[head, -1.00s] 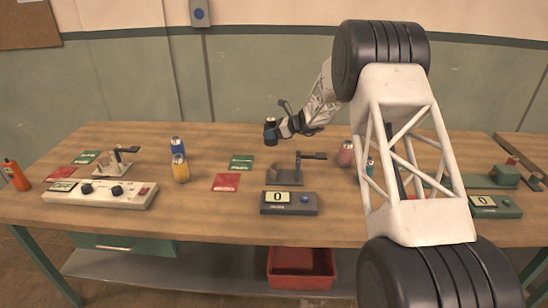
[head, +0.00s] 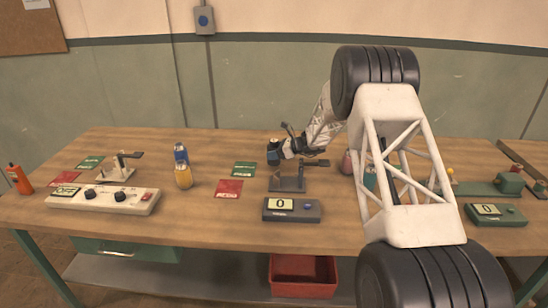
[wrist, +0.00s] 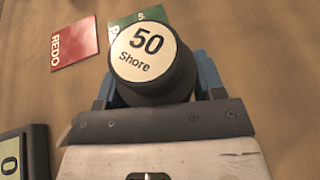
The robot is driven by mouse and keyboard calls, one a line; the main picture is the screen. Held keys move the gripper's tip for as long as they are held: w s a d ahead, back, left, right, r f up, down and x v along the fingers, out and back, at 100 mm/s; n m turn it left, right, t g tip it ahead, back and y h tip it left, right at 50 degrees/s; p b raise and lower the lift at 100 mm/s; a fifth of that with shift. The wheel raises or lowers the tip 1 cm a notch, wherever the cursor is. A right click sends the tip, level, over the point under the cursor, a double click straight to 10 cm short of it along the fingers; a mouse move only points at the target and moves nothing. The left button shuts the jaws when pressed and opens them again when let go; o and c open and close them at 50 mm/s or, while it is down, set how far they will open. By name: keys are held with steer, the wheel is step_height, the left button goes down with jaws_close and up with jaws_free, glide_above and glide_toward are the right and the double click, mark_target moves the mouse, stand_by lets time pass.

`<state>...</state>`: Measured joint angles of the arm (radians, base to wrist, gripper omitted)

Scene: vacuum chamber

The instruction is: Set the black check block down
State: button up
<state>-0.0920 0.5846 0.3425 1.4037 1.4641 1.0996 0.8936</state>
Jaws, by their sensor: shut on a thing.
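The black check block (wrist: 178,80) is a short black cylinder with a pale top reading "50 Shore". My gripper (wrist: 154,76) is shut on it, with a blue finger on each side. In the head view the block (head: 273,154) is at the end of my gripper (head: 279,150), by the upper left of the middle test stand (head: 287,184). I cannot tell whether it is clear of the bench. In the wrist view it partly covers the green card (wrist: 123,20).
Bare wood lies behind the green card. A red bin (head: 303,275) is underneath.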

steer(key=shift+f, duration=1.15)
steer(key=shift+f, duration=0.15)
steer(key=o, duration=1.1)
steer(key=v, duration=1.2)
steer(key=shift+o, duration=0.3)
